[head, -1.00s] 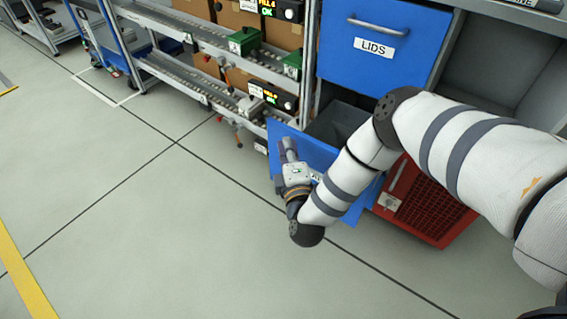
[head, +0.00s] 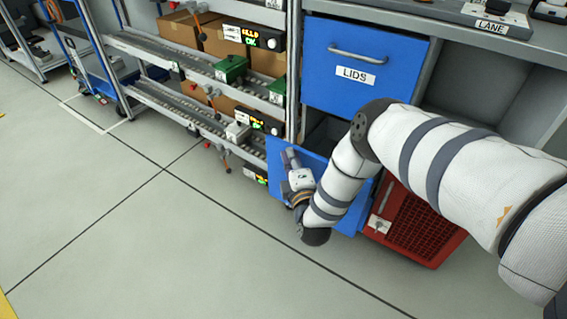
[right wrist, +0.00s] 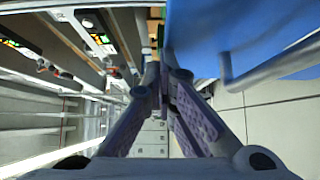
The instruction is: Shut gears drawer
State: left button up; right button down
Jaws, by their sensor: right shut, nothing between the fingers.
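The lower blue drawer (head: 278,150) stands partly open below the closed LIDS drawer (head: 366,62). Its dark inside shows through a gap above its front, and its label is hidden by my arm, so I cannot read it. My right gripper (head: 290,158) is shut and empty, against or very close to the drawer's front; I cannot tell if it touches. In the right wrist view the shut fingers (right wrist: 164,78) point along a blue front (right wrist: 245,30) with a bar handle (right wrist: 228,72). My left gripper is not in view.
A red crate (head: 425,228) with mesh sides stands on the floor right of the drawer. A roller rack (head: 190,100) with cardboard boxes and green bins is on the left. A bench top (head: 450,18) is above. The floor (head: 130,240) in front is clear.

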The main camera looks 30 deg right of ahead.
pick_arm(q)
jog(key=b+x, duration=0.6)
jog(key=b, duration=0.1)
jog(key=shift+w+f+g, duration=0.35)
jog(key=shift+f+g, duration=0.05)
pick_arm(e)
jog(key=w+d, duration=0.3)
jog(key=d, duration=0.6)
jog(key=w+d, duration=0.4)
jog(key=d, duration=0.5)
jog(key=shift+w, duration=0.15)
jog(key=shift+r, duration=0.15)
